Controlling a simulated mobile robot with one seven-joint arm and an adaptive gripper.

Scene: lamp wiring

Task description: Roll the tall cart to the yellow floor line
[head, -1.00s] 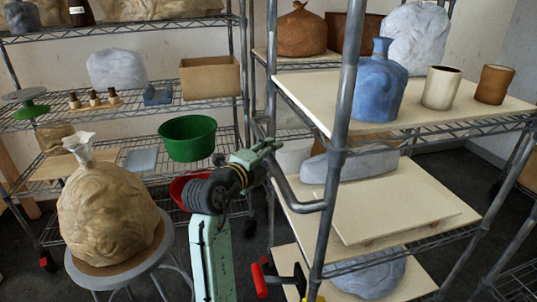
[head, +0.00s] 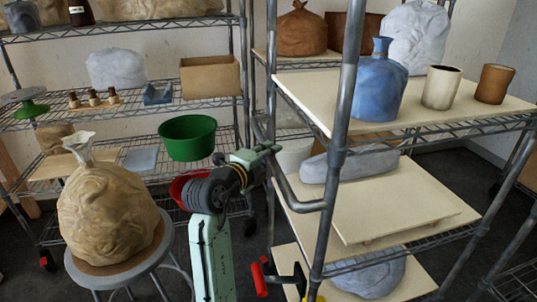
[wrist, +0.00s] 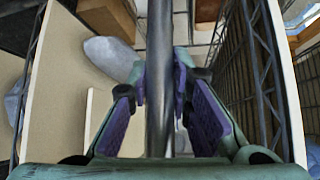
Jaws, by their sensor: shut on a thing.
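The tall cart (head: 348,110) is a grey metal wire rack with pale board shelves, filling the right half of the head view. A bent grey push handle (head: 300,202) sticks out from its left side. My gripper (head: 268,150) reaches the handle from the left. In the wrist view my gripper's purple-padded fingers (wrist: 160,95) are closed around a grey bar (wrist: 160,40), which runs straight between them. The finger contact is partly hidden in the head view.
Another wire rack (head: 120,118) with a green bowl (head: 187,137) stands behind left. A stool (head: 115,270) bears a tan bag (head: 108,215). Dark floor shows between them.

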